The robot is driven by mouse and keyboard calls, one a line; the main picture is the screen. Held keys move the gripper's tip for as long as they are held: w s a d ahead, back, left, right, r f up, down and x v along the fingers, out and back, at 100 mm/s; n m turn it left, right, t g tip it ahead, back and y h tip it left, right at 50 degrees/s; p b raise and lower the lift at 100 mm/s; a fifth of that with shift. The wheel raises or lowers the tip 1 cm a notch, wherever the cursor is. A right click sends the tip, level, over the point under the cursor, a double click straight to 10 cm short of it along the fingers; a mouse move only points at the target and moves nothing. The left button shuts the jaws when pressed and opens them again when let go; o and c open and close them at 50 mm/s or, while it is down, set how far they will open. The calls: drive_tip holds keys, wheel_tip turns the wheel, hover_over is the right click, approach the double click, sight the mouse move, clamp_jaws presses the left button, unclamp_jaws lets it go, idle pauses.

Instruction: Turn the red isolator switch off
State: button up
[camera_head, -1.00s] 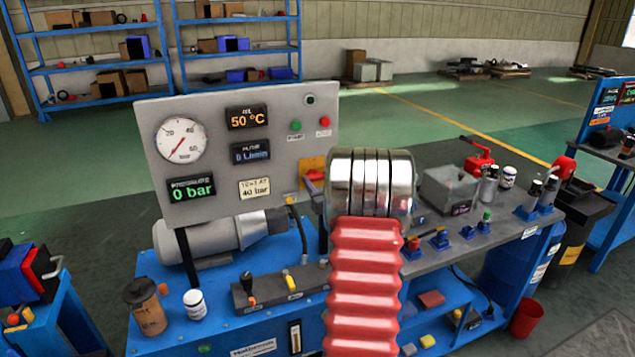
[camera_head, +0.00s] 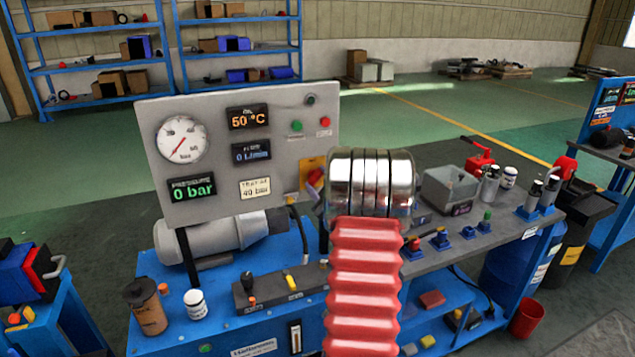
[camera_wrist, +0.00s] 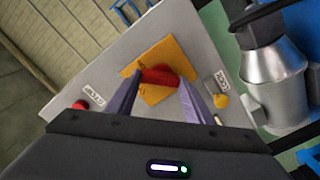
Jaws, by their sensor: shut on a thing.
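The red isolator switch (camera_head: 315,177) sits on a yellow plate (camera_head: 307,165) at the lower right of the grey panel. In the head view my arm's chrome joint hides most of my gripper and part of the switch. In the wrist view my gripper (camera_wrist: 159,80) has one finger on each side of the red handle (camera_wrist: 159,76) and is shut on it. The handle lies across the yellow plate (camera_wrist: 150,97), which looks tilted in this view.
The grey panel (camera_head: 215,108) carries a gauge reading near its low end and displays showing 50 °C, 0 L/min and 0 bar. Green (camera_head: 296,126) and red (camera_head: 325,122) buttons sit above the switch.

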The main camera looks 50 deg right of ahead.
drive_tip(key=n, duration=0.4)
drive_tip(key=shift+w+a+f+n, duration=0.1)
drive_tip(key=shift+w+a+n, duration=0.2)
drive_tip(key=shift+n, duration=0.1)
drive_tip(key=n, duration=0.4)
drive_tip(key=shift+f, duration=0.1)
drive_tip(key=o, duration=1.1)
drive_tip(key=shift+c, duration=0.2)
drive_tip(key=shift+s+d, duration=0.1)
drive_tip(key=shift+s, duration=0.1)
